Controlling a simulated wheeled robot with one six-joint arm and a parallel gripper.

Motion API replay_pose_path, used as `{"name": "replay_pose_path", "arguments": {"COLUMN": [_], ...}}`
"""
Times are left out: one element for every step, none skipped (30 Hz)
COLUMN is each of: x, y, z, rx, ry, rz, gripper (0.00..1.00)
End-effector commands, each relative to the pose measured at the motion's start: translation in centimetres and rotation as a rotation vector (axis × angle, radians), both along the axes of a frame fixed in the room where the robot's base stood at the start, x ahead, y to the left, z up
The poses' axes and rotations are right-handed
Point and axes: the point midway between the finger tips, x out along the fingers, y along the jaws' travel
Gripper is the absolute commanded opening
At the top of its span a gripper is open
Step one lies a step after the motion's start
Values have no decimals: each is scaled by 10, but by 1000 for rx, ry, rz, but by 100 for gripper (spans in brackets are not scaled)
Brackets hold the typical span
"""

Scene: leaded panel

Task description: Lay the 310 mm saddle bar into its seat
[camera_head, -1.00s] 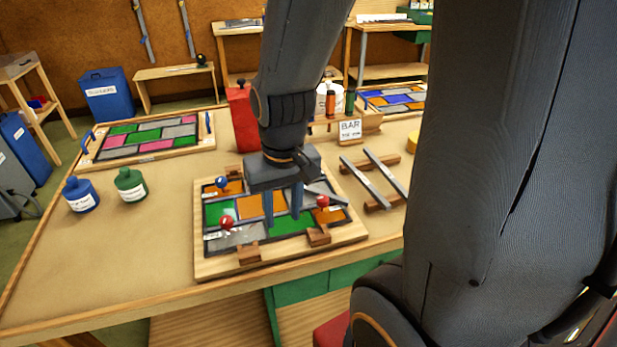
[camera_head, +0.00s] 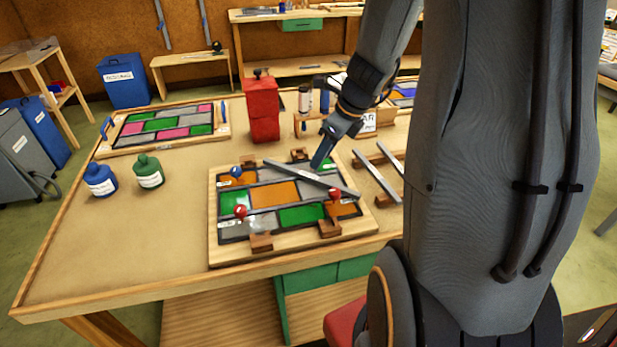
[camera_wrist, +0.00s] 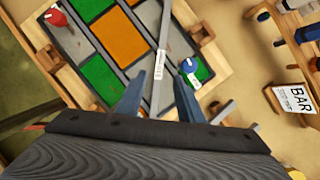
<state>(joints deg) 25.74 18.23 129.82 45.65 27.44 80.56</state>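A long grey metal bar (camera_head: 300,177) lies diagonally over the leaded panel (camera_head: 300,193), which has green, orange and grey panes. Its label in the wrist view (camera_wrist: 160,66) is too small to read, so I cannot confirm its length. My gripper (camera_head: 318,165) is low over the panel's far side, tilted. In the wrist view, my gripper (camera_wrist: 160,76) has its two blue fingers apart, with the bar between them and a gap on each side. I cannot tell whether the bar rests fully in a seat.
Red knobs (camera_head: 240,211) and a blue knob (camera_head: 236,172) stand on the panel, with wooden blocks (camera_head: 261,242) at its edges. Two more bars (camera_head: 378,180) lie on a wooden rack at right. A red container (camera_head: 262,108) stands behind. The table's left front is clear.

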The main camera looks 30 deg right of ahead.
Motion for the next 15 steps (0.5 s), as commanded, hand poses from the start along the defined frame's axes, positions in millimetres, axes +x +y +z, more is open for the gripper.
{"name": "replay_pose_path", "arguments": {"x": [2, 3, 4, 5, 6, 7, 8, 8, 10, 11, 12, 14, 15, 17, 19], "y": [1, 2, 3, 4, 5, 6, 6, 7, 8, 9, 10, 12, 13, 14, 15], "z": [-5, -8, -12, -16, -18, -21, -23, -26, -29, -32, -36, -41, -45, -48, -54], "rx": [3, 3, 3, 4, 3, 2, 2, 1, 1, 2, 2, 2, 1, 1, 1], "ry": [2, 2, 3, 4, 3, 3, 3, 3, 3, 4, 5, 5, 4, 4, 4], "rz": [-5, -6, -6, -4, -3, -3, -3, -2, -1, -2, 0, -1, 0, -1, 0], "gripper": [34, 34, 34, 34, 34, 34, 34, 34, 34, 34, 34, 34, 34, 34, 34]}}
